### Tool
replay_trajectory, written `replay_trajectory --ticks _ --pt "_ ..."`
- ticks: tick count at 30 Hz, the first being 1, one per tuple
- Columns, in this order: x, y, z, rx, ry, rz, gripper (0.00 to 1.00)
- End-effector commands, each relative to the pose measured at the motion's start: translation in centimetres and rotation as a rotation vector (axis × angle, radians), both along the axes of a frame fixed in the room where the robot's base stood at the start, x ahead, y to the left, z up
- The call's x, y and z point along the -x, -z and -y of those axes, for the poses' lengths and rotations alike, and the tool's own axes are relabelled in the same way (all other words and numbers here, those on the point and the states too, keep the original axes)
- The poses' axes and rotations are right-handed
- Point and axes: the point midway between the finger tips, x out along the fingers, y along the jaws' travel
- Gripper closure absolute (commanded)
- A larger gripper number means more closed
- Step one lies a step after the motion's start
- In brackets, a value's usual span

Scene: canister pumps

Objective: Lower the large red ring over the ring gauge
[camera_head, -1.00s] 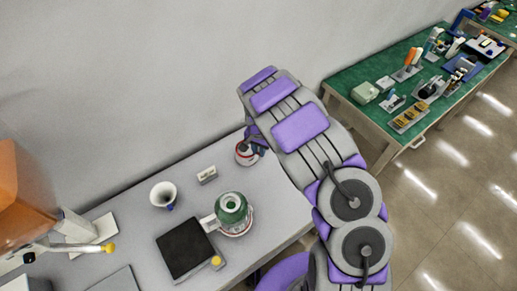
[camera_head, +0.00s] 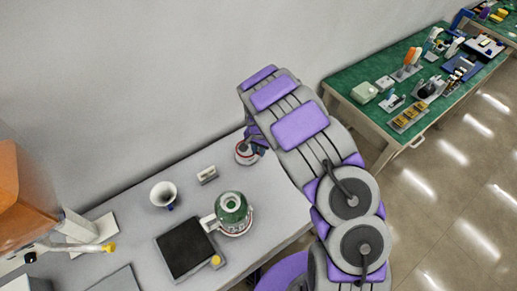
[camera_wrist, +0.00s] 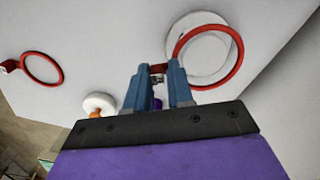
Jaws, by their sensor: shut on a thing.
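The large red ring (camera_wrist: 238,68) is held by its small tab between the blue fingertips of my gripper (camera_wrist: 158,75) in the wrist view. The white round ring gauge (camera_wrist: 208,48) lies behind the ring there. The ring overlaps most of the gauge, and part of the gauge's edge shows outside the ring. In the head view, the ring (camera_head: 240,151) shows as a red band at the white gauge (camera_head: 247,159), with my gripper (camera_head: 259,144) at its right. I cannot tell whether the ring is above the gauge or around it.
A second, smaller-looking red ring (camera_wrist: 41,68) shows at the wrist view's left. On the grey bench stand a green canister (camera_head: 232,208), a black pad (camera_head: 185,248), a white funnel-like cup (camera_head: 163,194) and a small pale block (camera_head: 207,175). The wall runs behind.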

Motion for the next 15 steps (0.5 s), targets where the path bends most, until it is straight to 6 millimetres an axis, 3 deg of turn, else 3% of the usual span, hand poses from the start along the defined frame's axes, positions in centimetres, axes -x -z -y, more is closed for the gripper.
replay_trajectory --ticks 15 --pt "0.0 0.68 -0.01 0.0 0.0 0.0 1.0"
